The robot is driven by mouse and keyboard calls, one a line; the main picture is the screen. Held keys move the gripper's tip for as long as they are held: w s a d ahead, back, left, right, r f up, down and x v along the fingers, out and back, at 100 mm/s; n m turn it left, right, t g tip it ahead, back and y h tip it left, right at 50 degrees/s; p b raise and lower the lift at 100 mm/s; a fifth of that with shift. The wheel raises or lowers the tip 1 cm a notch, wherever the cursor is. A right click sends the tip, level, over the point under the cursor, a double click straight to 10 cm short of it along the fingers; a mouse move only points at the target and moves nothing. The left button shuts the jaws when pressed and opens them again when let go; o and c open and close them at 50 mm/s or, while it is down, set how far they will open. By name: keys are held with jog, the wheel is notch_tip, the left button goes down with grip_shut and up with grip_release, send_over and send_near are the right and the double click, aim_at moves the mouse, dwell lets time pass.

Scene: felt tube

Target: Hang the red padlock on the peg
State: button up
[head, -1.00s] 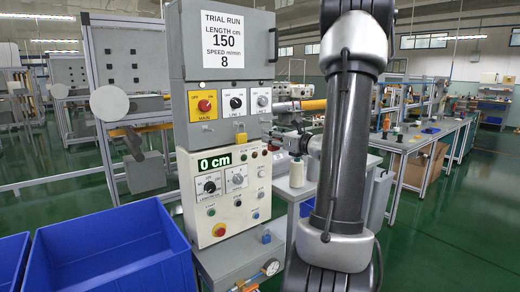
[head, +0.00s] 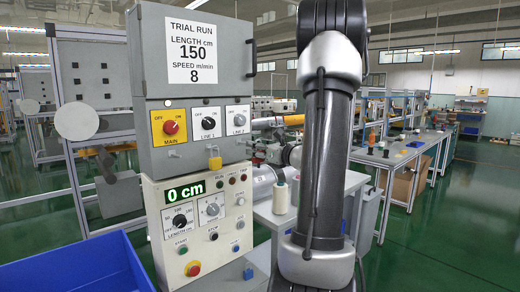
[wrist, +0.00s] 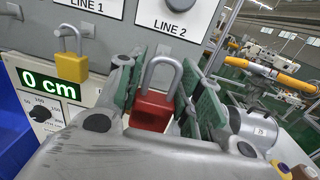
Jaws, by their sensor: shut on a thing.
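The red padlock (wrist: 152,110) shows in the wrist view, its grey shackle up and closed in a loop. My gripper (wrist: 163,92) is shut on it, with green-faced fingers on either side. The padlock is in front of the grey panel, with no contact seen between its shackle and the panel. A yellow padlock (wrist: 72,67) hangs from a small fitting on the panel, left of my gripper; it also shows in the head view (head: 214,162). A small grey fitting (wrist: 14,10) shows at the top left of the wrist view; I cannot tell if it is the peg.
The control cabinet (head: 195,45) has a red-and-yellow main switch (head: 171,127) and two line switches. A white lower panel (head: 160,215) carries knobs and a 0 cm display. A blue bin (head: 85,265) stands at lower left. A thread cone (head: 281,195) is on the bench at right.

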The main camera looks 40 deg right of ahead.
jog(key=shift+w+a+f, duration=0.1)
jog(key=shift+w+f, duration=0.05)
jog(key=shift+w, duration=1.25)
jog(key=shift+w+a+f, duration=0.1)
jog(key=shift+w+f, duration=0.05)
jog(key=shift+w, duration=1.25)
jog(key=shift+w+f, duration=0.35)
jog(key=shift+w, duration=0.4)
jog(key=o, duration=1.3)
jog(key=s, duration=0.8)
jog(key=s+d, duration=0.1)
jog(key=s, duration=0.3)
jog(key=shift+d, duration=0.1)
